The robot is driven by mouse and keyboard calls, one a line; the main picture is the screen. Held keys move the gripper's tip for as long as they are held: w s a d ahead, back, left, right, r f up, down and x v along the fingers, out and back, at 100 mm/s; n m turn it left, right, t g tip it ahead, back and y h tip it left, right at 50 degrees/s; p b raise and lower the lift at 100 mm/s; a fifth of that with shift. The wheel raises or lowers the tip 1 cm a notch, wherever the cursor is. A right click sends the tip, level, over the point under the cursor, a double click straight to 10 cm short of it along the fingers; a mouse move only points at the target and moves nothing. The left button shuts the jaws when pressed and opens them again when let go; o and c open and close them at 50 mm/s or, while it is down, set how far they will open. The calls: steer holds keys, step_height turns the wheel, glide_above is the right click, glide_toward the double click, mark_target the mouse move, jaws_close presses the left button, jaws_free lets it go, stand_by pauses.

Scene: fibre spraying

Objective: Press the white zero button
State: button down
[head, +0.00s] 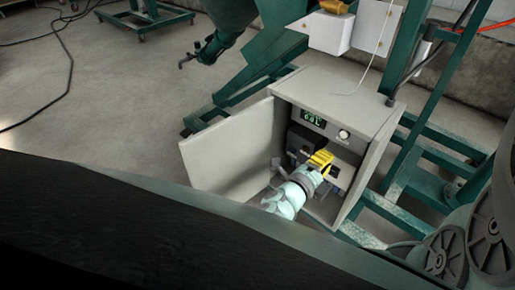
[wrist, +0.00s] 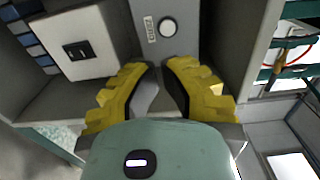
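The white round button (head: 343,134) sits on the upper panel inside the open grey cabinet, right of a small display (head: 313,118) with green digits. In the wrist view the white button (wrist: 167,27) shows near the top centre, in a dark ring beside a small label. My gripper (head: 321,158) reaches into the cabinet, below the button in the head view. In the wrist view its yellow fingers (wrist: 158,68) point toward the button, with a narrow gap between their tips and nothing held. The tips appear just below the button and do not cover it.
The cabinet door (head: 228,148) stands open to the left. A white box with a black switch (wrist: 82,50) is left of the fingers in the wrist view. The cabinet side wall is close on the right. Green frame beams (head: 405,165) stand right of the cabinet.

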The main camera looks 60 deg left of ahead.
steer(key=v, duration=0.3)
steer(key=shift+s, duration=0.4)
steer(key=shift+w+r, duration=0.1)
steer(key=shift+w, duration=0.05)
stand_by(0.5)
